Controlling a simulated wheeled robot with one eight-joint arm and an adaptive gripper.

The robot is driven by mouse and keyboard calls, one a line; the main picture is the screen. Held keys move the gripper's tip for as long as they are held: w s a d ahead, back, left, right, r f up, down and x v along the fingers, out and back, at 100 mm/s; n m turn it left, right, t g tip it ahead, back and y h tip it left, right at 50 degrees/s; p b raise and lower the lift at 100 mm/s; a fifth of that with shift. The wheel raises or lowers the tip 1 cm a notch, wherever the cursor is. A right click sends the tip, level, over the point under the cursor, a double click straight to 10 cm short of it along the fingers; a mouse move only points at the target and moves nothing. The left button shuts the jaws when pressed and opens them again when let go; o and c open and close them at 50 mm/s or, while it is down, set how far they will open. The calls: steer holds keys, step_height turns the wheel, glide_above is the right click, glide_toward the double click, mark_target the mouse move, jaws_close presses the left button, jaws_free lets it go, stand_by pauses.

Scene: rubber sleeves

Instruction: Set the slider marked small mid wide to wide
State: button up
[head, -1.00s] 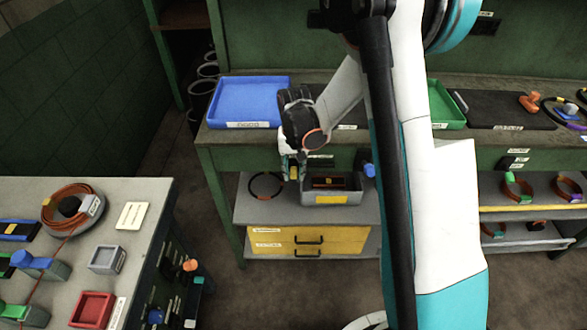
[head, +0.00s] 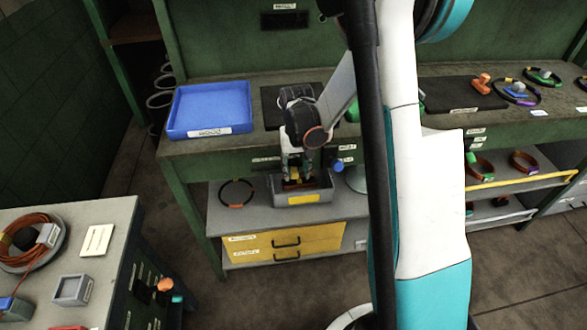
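My gripper (head: 297,176) points down with its fingertips at the opening of a grey box (head: 302,198) on the lower shelf. The box has a yellow front label and a dark, reddish inside. A small yellow piece (head: 294,173) shows between the fingers; I cannot tell whether they grip it or whether it belongs to the box. No words small, mid or wide can be read in this view, so I cannot say for sure which thing is the slider. The gripper hides part of the box's inside.
A blue tray (head: 210,108) and a black mat (head: 272,106) lie on the bench above. A blue knob (head: 337,165) sticks out right of the gripper. A dark ring (head: 236,193) lies left of the box, above yellow drawers (head: 280,244). A side table (head: 110,215) stands at left.

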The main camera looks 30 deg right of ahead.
mark_target(296, 170)
step_height(296, 170, up, 12)
stand_by(0.8)
stand_by(0.5)
steer(key=shift+a, duration=0.1)
steer(key=s+a+r+n+t, duration=0.1)
steer(key=s+a+r+t, duration=0.2)
steer(key=s, duration=0.7)
steer(key=s+a+r+n+t, duration=0.2)
steer(key=s+a+r+t, duration=0.2)
steer(key=s+a+r, duration=0.3)
steer(key=s+r, duration=0.1)
steer(key=s, duration=0.2)
steer(key=shift+n, duration=0.3)
